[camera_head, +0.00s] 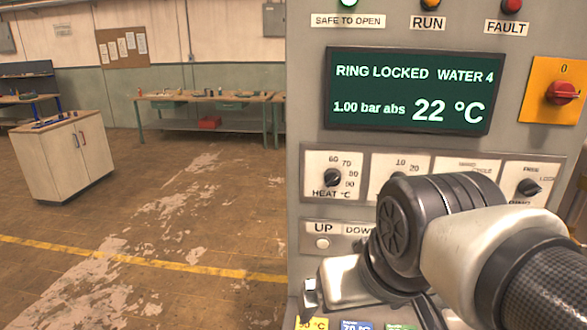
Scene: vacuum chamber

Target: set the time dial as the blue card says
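The control panel fills the right half of the head view. Its second dial plate (401,163), right of the heat dial (332,177), shows a "10" and a label starting with "T". My arm covers most of this plate and nearly all of its knob, so its setting cannot be read. The blue card (357,325) shows only its top edge at the bottom of the picture, with "70 °C" on it. My gripper (338,284) is in front of the lower panel, below the UP button. Its fingers cannot be made out clearly.
A yellow card (313,323) and a green card (401,327) flank the blue one. The display (413,91) reads RING LOCKED, WATER 4, 1.00 bar abs, 22 °C. A red rotary switch (561,92) is at right. Open floor lies left, with a cabinet (65,160) and workbench.

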